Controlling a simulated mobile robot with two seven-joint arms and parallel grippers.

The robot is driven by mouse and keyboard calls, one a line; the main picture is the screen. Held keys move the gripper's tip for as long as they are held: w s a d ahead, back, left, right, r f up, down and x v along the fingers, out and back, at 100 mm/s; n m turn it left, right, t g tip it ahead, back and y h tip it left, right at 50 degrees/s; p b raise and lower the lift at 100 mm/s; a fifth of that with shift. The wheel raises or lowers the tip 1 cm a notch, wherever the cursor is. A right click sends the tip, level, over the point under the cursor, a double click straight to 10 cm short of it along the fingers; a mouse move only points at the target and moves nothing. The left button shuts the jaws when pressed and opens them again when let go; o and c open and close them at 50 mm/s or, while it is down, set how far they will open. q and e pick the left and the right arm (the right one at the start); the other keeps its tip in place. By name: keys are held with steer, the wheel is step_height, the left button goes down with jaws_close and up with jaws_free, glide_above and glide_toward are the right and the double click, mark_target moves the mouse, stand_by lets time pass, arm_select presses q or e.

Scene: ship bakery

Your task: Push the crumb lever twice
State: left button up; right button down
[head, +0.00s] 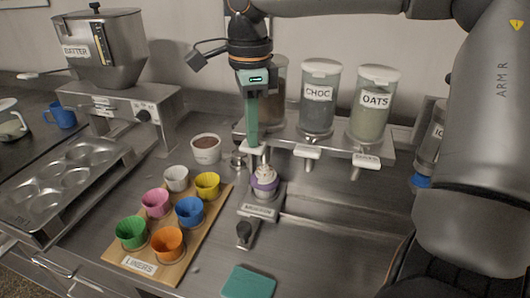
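Three clear dispensers stand in a row on a metal shelf. The leftmost one (278,95) is partly hidden behind my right gripper (251,145), and its label cannot be seen. My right gripper points down in front of it, its green fingers together as one column with nothing between them. The fingertips are near the dispenser's outlet. The crumb lever is mostly hidden there, and I cannot tell whether the fingertips touch it. A purple-lined cup with a pale swirled top (264,180) sits below, on a small metal stand (260,207). My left gripper is out of view.
The CHOC (319,100) and OATS (370,108) dispensers are at the right, with levers (307,155) (366,161) sticking out. A wooden liners board (190,250) with coloured cups, a brown-filled tub (206,149) and a teal pad (248,283) lie nearby.

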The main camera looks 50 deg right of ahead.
steer(key=shift+f+b, duration=0.35)
steer(key=shift+f, duration=0.35)
steer(key=shift+r, duration=0.1)
steer(key=shift+r+p, duration=1.75)
steer(key=shift+r, duration=0.15)
step_height(320, 180, up, 6)
steer(key=p, duration=0.5)
